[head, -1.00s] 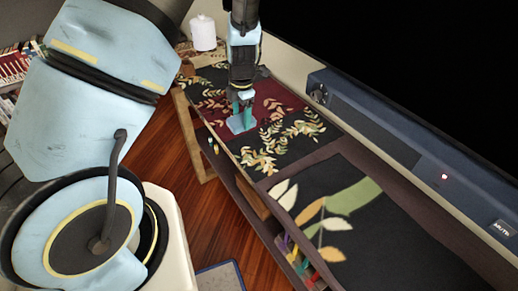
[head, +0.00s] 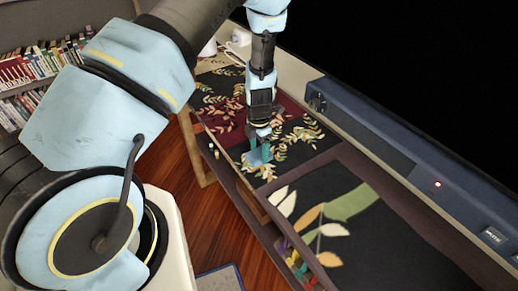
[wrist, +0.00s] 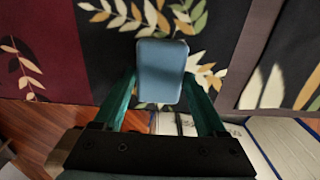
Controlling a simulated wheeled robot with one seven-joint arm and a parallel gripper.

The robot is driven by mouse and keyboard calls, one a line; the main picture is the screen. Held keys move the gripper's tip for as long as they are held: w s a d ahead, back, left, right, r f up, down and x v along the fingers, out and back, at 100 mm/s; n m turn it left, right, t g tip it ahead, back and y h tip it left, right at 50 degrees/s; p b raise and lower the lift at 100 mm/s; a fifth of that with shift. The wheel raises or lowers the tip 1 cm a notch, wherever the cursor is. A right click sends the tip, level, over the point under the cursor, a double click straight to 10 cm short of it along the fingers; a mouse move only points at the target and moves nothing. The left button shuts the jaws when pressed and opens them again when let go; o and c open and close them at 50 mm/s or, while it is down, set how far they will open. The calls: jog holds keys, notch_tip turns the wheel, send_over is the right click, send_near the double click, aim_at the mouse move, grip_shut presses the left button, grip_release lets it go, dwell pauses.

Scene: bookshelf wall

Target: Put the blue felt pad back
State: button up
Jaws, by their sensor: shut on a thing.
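The blue felt pad (wrist: 161,72) is a small rounded blue rectangle between my gripper's teal fingertips in the wrist view. In the head view the pad (head: 255,157) shows at the end of my gripper (head: 265,150), above the dark leaf-patterned cloth near the shelf's front edge. My gripper is shut on it. I cannot tell whether the pad touches the cloth. The wrist view shows the patterned cloth (wrist: 60,50) behind the pad, and the shelf's front edge below it.
A second leaf-patterned panel (head: 375,235) lies nearer on the right. A long blue-grey bar with a red light (head: 437,184) runs along the back. Colourful items (head: 297,262) sit in a lower compartment. Books (head: 40,66) stand at the far left. Wooden floor (head: 190,225) lies in front.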

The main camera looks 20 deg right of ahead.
aim_at(259, 153)
jog(key=shift+f, duration=0.15)
jog(key=o, duration=1.4)
notch_tip(259, 153, up, 12)
jog(key=b, duration=0.2)
jog(key=s+a+r+m, duration=0.1)
jog(key=a+r+m, duration=0.4)
jog(key=a, duration=0.5)
jog(key=s+a+r+m+t, duration=0.1)
jog(key=a+r+m, duration=0.4)
jog(key=a+m, duration=0.4)
jog(key=s+a+r+m, duration=0.2)
jog(key=a+r+m, duration=0.4)
jog(key=a, duration=0.5)
jog(key=shift+m+t, duration=0.3)
jog(key=shift+m, duration=0.4)
jog(key=shift+a, duration=0.1)
